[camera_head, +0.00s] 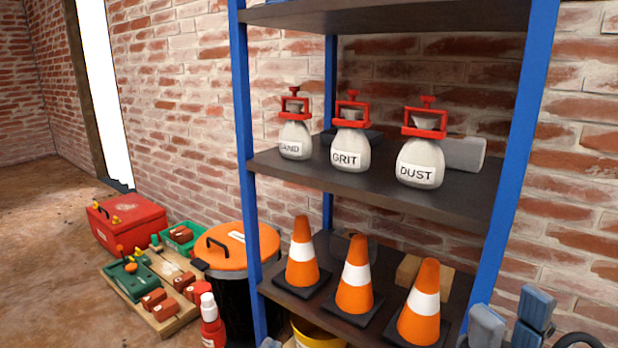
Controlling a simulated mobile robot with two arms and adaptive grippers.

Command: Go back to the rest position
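My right gripper (511,322) shows at the bottom right, in front of the shelf's right post. Its two grey-blue finger pads stand apart, and nothing shows between them. A small grey-blue tip at the bottom edge, left of the yellow bucket, may be part of my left gripper; the rest is out of frame, so its state cannot be told.
A blue-post shelf (243,120) holds sacks marked SAND (295,140), GRIT (350,150) and DUST (420,163), with three orange cones (355,275) below. Left are a lidded bin (235,250), red toolbox (128,222) and wooden tray (178,322). Floor at far left is clear.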

